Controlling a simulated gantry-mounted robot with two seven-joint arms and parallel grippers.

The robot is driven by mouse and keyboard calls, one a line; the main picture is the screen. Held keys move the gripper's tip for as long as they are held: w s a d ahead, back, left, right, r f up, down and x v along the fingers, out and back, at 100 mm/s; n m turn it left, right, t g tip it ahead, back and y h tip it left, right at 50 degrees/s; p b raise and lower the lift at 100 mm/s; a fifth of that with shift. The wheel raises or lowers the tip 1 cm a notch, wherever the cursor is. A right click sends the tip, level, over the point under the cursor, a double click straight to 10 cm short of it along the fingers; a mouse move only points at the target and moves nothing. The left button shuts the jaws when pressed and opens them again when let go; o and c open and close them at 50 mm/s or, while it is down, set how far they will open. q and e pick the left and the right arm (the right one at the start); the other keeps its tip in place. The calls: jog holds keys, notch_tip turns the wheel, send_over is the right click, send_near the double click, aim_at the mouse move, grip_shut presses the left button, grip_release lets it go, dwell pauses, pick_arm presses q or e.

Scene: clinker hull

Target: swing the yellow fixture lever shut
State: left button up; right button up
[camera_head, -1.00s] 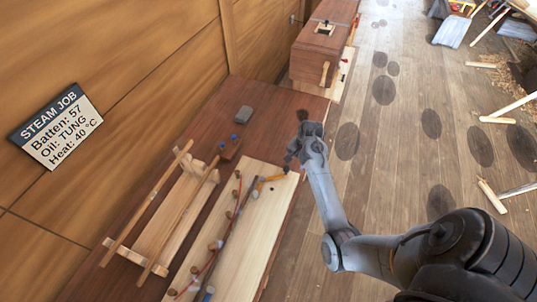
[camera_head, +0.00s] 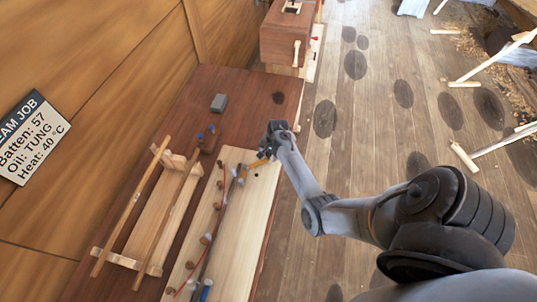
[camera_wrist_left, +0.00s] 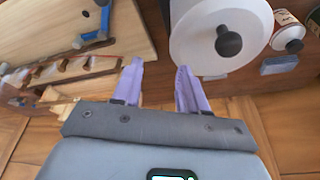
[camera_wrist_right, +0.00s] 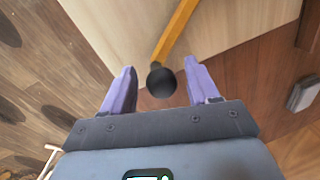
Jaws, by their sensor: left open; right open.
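The yellow fixture lever (camera_head: 256,164) sits near the far end of the pale board (camera_head: 250,205) that carries the fixture. In the right wrist view the lever (camera_wrist_right: 176,32) ends in a black ball knob (camera_wrist_right: 161,80). My right gripper (camera_wrist_right: 160,72) is open, with one finger on each side of the knob. I cannot tell whether either finger touches it. In the head view my right gripper (camera_head: 271,143) is at the lever's end. My left gripper (camera_wrist_left: 159,70) is open and empty in its own wrist view, and is out of the head view.
A wooden rack (camera_head: 150,215) with long sticks stands left of the board. A grey block (camera_head: 218,103) lies on the bench (camera_head: 250,90). A wooden box (camera_head: 285,38) stands beyond. In the left wrist view, a white disc (camera_wrist_left: 205,45) with a black knob is close to my left fingers.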

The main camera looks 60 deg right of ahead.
jog(key=shift+w+f, duration=0.1)
jog(key=shift+f, duration=0.15)
jog(key=shift+c, duration=0.4)
grip_shut()
